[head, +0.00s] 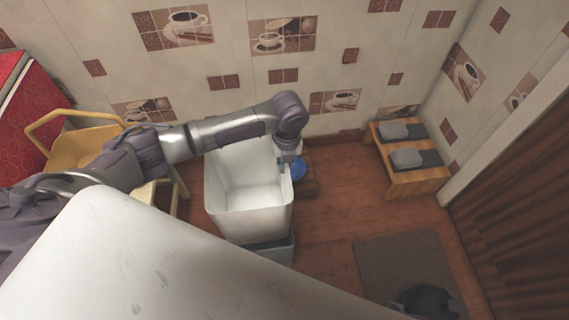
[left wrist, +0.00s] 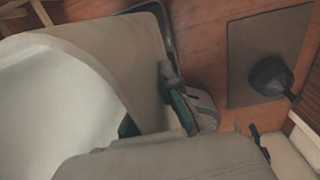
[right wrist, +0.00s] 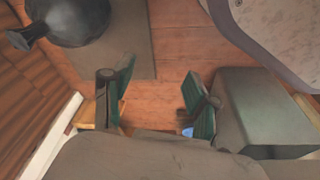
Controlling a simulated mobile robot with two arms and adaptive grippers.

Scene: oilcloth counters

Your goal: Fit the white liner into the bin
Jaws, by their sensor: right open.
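The white liner (head: 229,222) is an open-topped tub in the middle of the head view. The grey bin (head: 275,252) shows below it; how far the liner reaches inside is hidden. My left gripper (head: 288,157) is at the liner's right rim. In the left wrist view the liner (left wrist: 50,105) fills the left side, and my left gripper (left wrist: 155,112) is shut on its wall, with one finger outside. The bin's dark rim (left wrist: 165,28) curves behind. My right gripper (right wrist: 157,98) is open and empty above the floor in the right wrist view; the head view does not show it.
A grey mat (head: 390,255) with a dark round object (head: 432,301) lies at right. A low wooden stand (head: 415,180) with grey items is by the wall. A yellow chair (head: 85,148) stands left. Floor between liner and mat is clear.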

